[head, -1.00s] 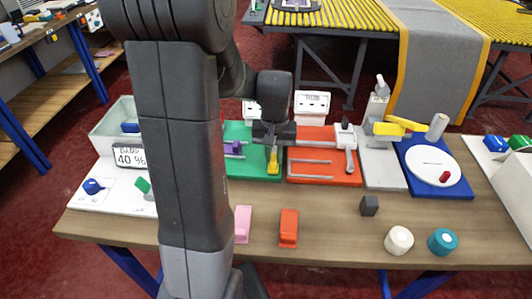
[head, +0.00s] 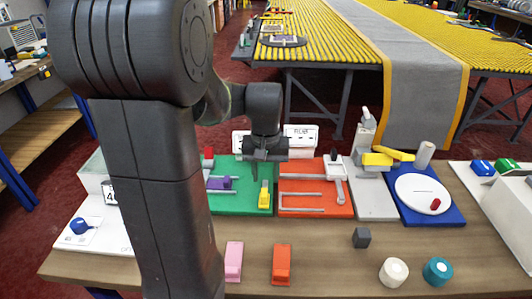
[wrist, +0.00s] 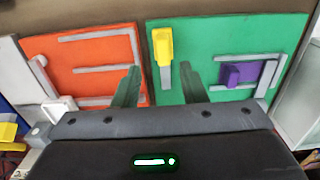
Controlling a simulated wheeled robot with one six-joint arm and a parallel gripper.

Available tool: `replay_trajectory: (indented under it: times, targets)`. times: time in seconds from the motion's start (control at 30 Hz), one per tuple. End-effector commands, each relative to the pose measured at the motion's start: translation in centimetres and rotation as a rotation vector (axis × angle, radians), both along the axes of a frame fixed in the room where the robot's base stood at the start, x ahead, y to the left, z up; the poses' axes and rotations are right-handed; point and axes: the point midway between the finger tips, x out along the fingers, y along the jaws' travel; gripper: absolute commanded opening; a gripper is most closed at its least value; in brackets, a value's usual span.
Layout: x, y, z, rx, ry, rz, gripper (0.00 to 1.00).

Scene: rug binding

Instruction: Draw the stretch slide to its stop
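A green board (head: 240,202) on the table carries a yellow handle (head: 264,196) on a short grey bar and a purple block (head: 219,183) between grey rails. Which of these is the stretch slide is not readable. My gripper (head: 264,160) hangs above the back part of the green board, behind the yellow handle. The yellow handle (wrist: 162,46) lies ahead of the gap, apart from the fingers. The purple block (wrist: 239,73) is to its right.
An orange board (head: 316,196) with grey rails and a white-topped lever (head: 335,170) is beside the green one. Pink (head: 233,262) and red-orange (head: 282,264) blocks, a dark cube (head: 361,238), and white (head: 393,272) and teal (head: 438,271) knobs stand in front.

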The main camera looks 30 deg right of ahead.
Motion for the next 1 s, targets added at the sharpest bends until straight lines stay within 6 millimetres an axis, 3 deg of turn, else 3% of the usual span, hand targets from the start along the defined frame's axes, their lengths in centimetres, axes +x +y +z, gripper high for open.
replay_trajectory:
  times: [0.2, 0.4, 1.0]
  targets:
    - [0.0, -0.1, 4.9, -0.003, -0.003, -0.001, 0.38]
    - [0.0, -0.1, 7.3, -0.001, 0.0, -0.001, 0.38]
    - [0.0, -0.1, 7.8, 0.0, 0.001, -0.001, 0.38]
